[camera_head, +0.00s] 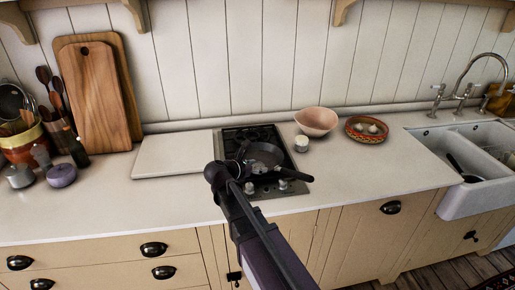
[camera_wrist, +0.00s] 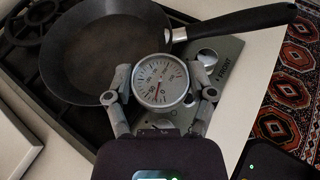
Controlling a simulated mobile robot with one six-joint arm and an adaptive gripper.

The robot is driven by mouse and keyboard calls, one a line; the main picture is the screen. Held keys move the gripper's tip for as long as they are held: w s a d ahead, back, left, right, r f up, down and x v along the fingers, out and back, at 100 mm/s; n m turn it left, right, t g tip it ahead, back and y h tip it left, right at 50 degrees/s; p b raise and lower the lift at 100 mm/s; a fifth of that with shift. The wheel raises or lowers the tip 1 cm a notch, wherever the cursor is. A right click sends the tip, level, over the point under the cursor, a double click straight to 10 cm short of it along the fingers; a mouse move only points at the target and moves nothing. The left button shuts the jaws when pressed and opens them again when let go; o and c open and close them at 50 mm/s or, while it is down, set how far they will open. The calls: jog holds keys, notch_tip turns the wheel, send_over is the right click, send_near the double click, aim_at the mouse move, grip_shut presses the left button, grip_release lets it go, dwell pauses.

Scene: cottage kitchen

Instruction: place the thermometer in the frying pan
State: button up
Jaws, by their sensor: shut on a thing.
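The thermometer (camera_wrist: 159,81) has a round white dial with a red needle and a metal rim. My gripper (camera_wrist: 159,88) is shut on it, one finger on each side of the dial. The dark frying pan (camera_wrist: 85,50) sits on the stove behind the thermometer in the wrist view, its black handle pointing right. The thermometer overlaps the pan's near rim in this view; I cannot tell its height above it. In the head view the frying pan (camera_head: 264,154) is on the stove, and my arm and gripper (camera_head: 240,168) cover its left front side. The thermometer is too small to make out there.
The gas stove (camera_head: 290,165) has knobs at its front. A white board (camera_head: 173,155) lies left of it. A pink bowl (camera_head: 316,121), a small white jar (camera_head: 301,143) and a patterned dish (camera_head: 366,130) stand to the right.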

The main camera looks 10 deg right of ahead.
jog(key=shift+a, duration=0.1)
jog(key=shift+w, duration=0.55)
jog(key=b, duration=0.1)
send_over(274, 164)
jog(key=w+a, duration=0.3)
jog(key=w, duration=0.2)
jog(key=shift+s+f, duration=0.15)
jog(key=shift+f, duration=0.55)
jog(key=shift+w+d, duration=0.1)
jog(key=shift+w, duration=0.35)
jog(key=shift+w+d+f+b, duration=0.15)
jog(key=shift+w+f+b, duration=0.1)
jog(key=shift+b, duration=0.2)
jog(key=shift+s+f+b, duration=0.1)
jog(key=shift+f+b, duration=1.5)
jog(key=shift+f, duration=0.1)
